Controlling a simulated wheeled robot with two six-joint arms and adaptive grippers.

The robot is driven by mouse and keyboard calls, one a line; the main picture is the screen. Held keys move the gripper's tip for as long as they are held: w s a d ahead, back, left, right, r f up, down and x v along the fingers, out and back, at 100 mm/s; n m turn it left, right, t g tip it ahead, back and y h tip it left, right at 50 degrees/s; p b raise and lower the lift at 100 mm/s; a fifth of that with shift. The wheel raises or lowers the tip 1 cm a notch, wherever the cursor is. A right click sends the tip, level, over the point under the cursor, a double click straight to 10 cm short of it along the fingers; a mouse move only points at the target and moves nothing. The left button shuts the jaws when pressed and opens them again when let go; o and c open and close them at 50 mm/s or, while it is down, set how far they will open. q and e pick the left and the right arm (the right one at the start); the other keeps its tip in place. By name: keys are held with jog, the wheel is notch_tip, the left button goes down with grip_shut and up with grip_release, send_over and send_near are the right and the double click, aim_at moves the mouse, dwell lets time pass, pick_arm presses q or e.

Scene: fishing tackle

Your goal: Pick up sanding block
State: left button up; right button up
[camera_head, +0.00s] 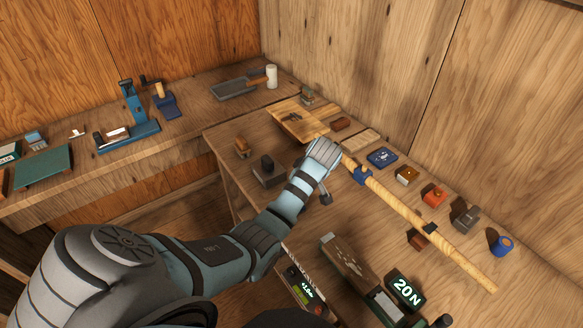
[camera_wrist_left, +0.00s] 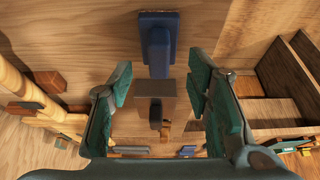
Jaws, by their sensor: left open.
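My left gripper (camera_head: 326,196) hangs over the workbench just left of the bamboo rod, mostly hidden by my wrist in the head view. In the left wrist view its green-padded fingers (camera_wrist_left: 165,105) are spread apart with nothing gripped. A blue piece (camera_wrist_left: 157,45) and a small brown block (camera_wrist_left: 155,88) show between them, apart from the pads. I cannot tell for sure which thing is the sanding block. My right gripper is out of view.
The bamboo rod (camera_head: 405,212) runs across the bench to the right of my gripper. Small items, including a red one (camera_head: 434,195), line the back edge. A long wooden box (camera_head: 345,258) and the 20N gauge (camera_head: 406,291) stand in front. A blue vise (camera_head: 132,110) is on the left bench.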

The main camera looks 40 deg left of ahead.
pick_arm(q)
jog(key=x, duration=0.6)
jog(key=shift+w+a+r+b, duration=0.15)
jog(key=shift+a+b, duration=0.05)
jog(key=shift+b, duration=0.2)
grip_shut()
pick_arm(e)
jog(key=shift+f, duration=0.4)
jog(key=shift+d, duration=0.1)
pick_arm(q)
jog(key=shift+r, duration=0.1)
